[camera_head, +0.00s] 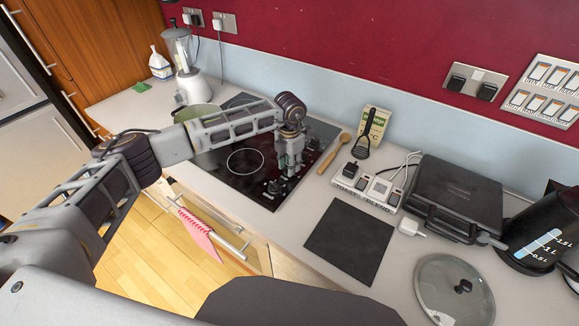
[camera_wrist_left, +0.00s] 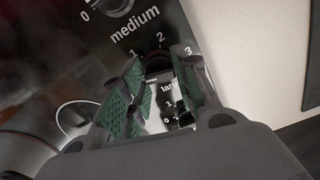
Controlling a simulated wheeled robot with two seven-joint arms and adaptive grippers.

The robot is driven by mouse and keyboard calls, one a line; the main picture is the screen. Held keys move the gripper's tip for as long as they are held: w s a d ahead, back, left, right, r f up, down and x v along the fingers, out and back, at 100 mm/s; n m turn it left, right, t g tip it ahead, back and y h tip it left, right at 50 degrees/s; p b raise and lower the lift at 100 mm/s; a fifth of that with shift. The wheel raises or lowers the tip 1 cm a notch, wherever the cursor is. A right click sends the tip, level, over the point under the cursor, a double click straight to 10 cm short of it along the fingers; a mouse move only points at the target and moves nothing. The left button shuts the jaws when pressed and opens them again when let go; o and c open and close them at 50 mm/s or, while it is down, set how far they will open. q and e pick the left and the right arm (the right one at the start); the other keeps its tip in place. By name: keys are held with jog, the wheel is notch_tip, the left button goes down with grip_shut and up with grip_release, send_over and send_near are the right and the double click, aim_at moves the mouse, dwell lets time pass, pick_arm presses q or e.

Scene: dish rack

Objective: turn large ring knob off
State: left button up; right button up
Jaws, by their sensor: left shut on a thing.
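The black glass hob (camera_head: 217,162) has a column of dark knobs along its right side. My left gripper (camera_head: 291,168) points down over this knob column. In the left wrist view, its green-padded fingers (camera_wrist_left: 150,95) are closed around a dark knob (camera_wrist_left: 158,63) with 1, 2 and 3 printed around it. Lettering starting "larg" shows just below that knob, partly hidden by a finger. A knob above the "medium" label (camera_wrist_left: 135,25) is at the top, and another knob (camera_wrist_left: 182,113) shows between the fingers. The held knob's exact setting is hidden. My right gripper is out of view.
A green pot (camera_head: 197,112) stands at the hob's back left, near a blender (camera_head: 181,60). A dark mat (camera_head: 349,240) is in front.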

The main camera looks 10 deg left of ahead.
pick_arm(q)
jog(key=shift+n+b, duration=0.4)
jog(key=shift+n, duration=0.9)
jog(key=o, duration=1)
jog(key=shift+r, duration=0.15)
jog(key=shift+r, duration=5.9)
jog(key=shift+f, duration=0.1)
